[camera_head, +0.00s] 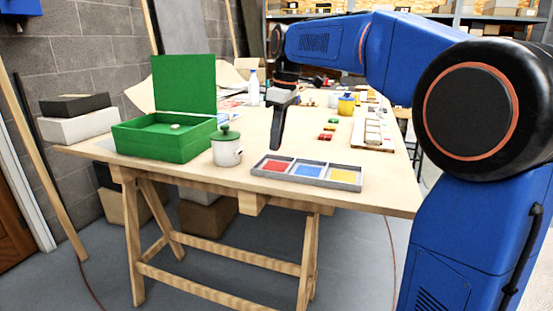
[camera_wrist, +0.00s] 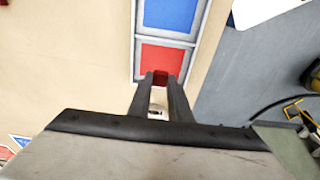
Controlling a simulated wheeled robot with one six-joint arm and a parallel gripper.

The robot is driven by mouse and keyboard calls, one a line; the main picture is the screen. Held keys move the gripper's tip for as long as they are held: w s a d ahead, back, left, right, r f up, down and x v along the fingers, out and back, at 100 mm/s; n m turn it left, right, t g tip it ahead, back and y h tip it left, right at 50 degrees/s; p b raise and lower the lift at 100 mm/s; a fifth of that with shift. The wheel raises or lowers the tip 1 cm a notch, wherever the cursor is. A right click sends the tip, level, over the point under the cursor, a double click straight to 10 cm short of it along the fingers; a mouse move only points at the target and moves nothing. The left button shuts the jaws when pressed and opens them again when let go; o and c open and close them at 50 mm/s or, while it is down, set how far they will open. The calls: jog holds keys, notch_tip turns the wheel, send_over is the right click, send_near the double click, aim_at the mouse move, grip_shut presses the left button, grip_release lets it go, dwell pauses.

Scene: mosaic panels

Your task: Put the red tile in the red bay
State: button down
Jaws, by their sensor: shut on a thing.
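My gripper (camera_wrist: 161,79) is shut on a small dark red tile (camera_wrist: 161,77), which shows between the fingertips in the wrist view. The grey tray (camera_head: 307,183) on the table has red, blue and yellow bays in a row. In the wrist view the fingertips overlap the near end of the red bay (camera_wrist: 162,58), with the blue bay (camera_wrist: 169,14) beyond it. In the head view my gripper (camera_head: 277,147) points down just above the red bay (camera_head: 273,166). The tile cannot be made out there. The exact height of the tile over the bay is hard to tell.
Several coloured tiles (camera_head: 327,131) lie behind the tray. A wooden tray (camera_head: 373,136) is at right. The table's front edge is close to the grey tray.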

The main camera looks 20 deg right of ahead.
aim_at(276, 168)
jog(key=shift+a+f, duration=0.1)
jog(key=shift+f, duration=2.65)
jog(key=shift+f, duration=0.1)
jog(key=c, duration=1.6)
grip_release()
jog(key=shift+c, duration=0.2)
notch_tip(276, 168, up, 12)
jog(key=s+d, duration=0.1)
jog(key=shift+d, duration=0.25)
jog(key=shift+s, duration=0.15)
